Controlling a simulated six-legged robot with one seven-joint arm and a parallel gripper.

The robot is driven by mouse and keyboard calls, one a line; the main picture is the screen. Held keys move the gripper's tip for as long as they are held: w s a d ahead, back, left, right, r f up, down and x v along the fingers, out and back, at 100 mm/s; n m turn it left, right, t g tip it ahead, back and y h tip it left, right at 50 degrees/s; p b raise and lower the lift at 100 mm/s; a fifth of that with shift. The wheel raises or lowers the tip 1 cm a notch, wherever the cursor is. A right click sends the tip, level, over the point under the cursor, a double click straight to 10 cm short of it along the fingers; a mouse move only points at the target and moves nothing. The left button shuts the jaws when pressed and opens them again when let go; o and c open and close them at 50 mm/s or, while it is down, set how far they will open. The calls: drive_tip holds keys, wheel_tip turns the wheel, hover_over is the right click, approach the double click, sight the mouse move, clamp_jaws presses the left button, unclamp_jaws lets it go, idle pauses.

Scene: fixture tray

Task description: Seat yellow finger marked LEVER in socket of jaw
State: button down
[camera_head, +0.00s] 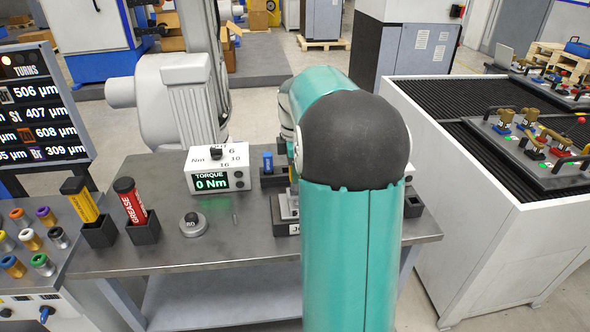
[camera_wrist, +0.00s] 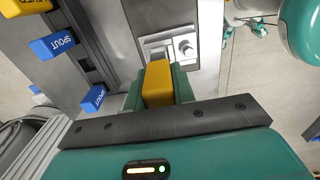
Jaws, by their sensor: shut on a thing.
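In the wrist view, my gripper (camera_wrist: 158,90) is closed with its green fingers on either side of a yellow finger (camera_wrist: 158,82). No lettering is readable on this yellow finger. Its far end points at the pale metal jaw (camera_wrist: 154,47), which has a round bolt (camera_wrist: 186,47) beside it. I cannot tell whether the yellow finger's end is inside the socket or just short of it. In the head view, my arm hides the gripper and most of the jaw; part of a metal block (camera_head: 284,212) shows with a partly covered label.
Blue fingers marked SPOUT (camera_wrist: 52,45) stand in holders left of the jaw, with another yellow piece (camera_wrist: 25,6) at the corner. On the bench are a torque meter (camera_head: 215,172), a round knob (camera_head: 193,224) and a red grease tube (camera_head: 130,203). The bench front (camera_head: 240,240) is clear.

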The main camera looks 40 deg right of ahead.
drive_tip(key=shift+f, duration=2.15)
drive_tip(key=c, duration=1.1)
unclamp_jaws()
wheel_tip(320, 180, up, 14)
drive_tip(key=shift+f, duration=0.1)
